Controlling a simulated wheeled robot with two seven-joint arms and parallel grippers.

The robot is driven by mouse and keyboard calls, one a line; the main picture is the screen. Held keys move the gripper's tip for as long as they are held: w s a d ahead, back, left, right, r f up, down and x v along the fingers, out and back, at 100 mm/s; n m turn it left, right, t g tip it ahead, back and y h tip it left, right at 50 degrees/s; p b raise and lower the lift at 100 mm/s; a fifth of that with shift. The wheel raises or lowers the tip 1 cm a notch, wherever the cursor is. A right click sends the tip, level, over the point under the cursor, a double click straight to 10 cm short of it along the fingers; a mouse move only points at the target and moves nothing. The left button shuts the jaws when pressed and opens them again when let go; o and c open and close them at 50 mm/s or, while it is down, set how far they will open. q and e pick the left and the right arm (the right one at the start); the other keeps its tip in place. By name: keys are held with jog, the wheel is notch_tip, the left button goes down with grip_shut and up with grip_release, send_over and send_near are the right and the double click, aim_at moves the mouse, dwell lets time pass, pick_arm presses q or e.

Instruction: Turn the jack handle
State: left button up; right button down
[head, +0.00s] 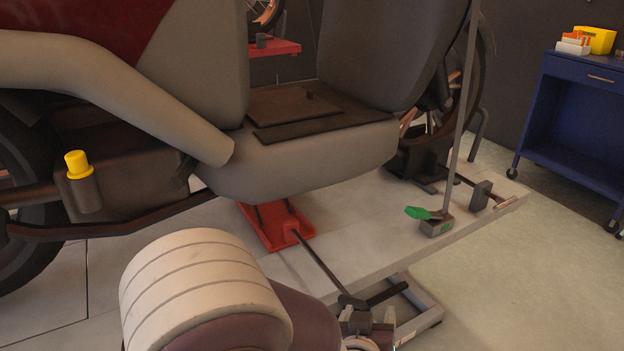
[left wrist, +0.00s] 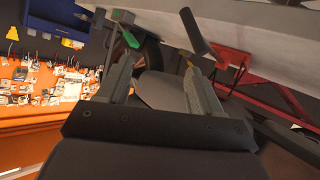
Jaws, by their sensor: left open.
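The red jack (head: 275,226) sits on the grey lift platform, under the motorcycle. Its dark handle (head: 322,263) is a thin rod running down toward the front edge, with a dark crossbar (head: 385,295) at its near end. My left gripper (head: 368,320) is at the bottom of the head view, just below the crossbar, partly cut off by the frame edge. In the left wrist view its two fingers (left wrist: 158,62) are apart. The dark crossbar (left wrist: 200,32) shows beyond the fingertips, toward the right finger. I cannot tell whether the fingers touch it. My right gripper is not in view.
The motorcycle (head: 300,160) overhangs the platform (head: 370,250). A tie-down strut with a green lever (head: 418,212) stands near the platform edge. A blue cart (head: 575,115) is at the back right. The floor (head: 500,290) at right is clear.

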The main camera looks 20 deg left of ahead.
pick_arm(q)
jog(key=s+a+r+m+g+p, duration=0.1)
jog(key=s+a+r+g+p, duration=0.1)
jog(key=r+p, duration=0.5)
jog(key=s+a+r+m+g+h+p, duration=0.1)
jog(key=s+a+r+g+p, duration=0.2)
jog(key=r+g+p, duration=0.2)
jog(key=s+a+r+m+g+p, duration=0.1)
jog(key=s+a+r+g+p, duration=0.1)
jog(key=r+p, duration=0.9)
jog(key=s+g+p, duration=0.1)
jog(key=p, duration=0.4)
jog(key=shift+a+h, duration=0.15)
jog(key=shift+h, duration=0.25)
